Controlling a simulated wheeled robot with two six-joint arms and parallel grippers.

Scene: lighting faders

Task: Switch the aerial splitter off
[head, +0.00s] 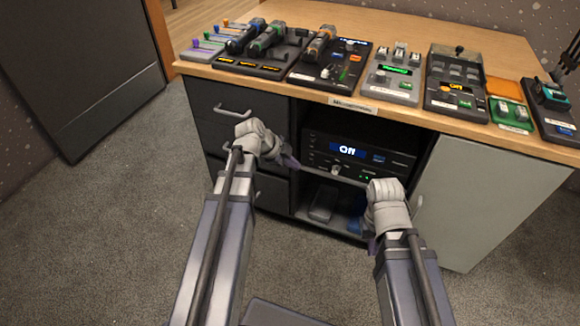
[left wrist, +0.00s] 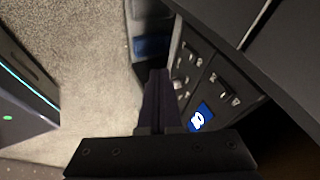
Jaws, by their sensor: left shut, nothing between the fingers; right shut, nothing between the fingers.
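A black rack unit (head: 320,142), which I take as the aerial splitter though no name on it is legible, sits in the open bay under the counter. In the left wrist view the unit's front (left wrist: 188,65) shows knobs or switches and the lit blue display (left wrist: 201,117). My left gripper (head: 292,163) is shut and empty, just left of the unit. In the left wrist view its fingers (left wrist: 158,75) are beside the front; contact cannot be told. My right gripper (head: 372,246) is shut and empty, low at the bay's right.
The wooden counter (head: 455,35) carries several control panels along its front edge. A label (head: 353,105) on the edge appears to read "Microphones". Drawers (head: 222,125) flank the bay on the left, a grey door (head: 490,200) on the right. A lower shelf holds a grey box (head: 323,205).

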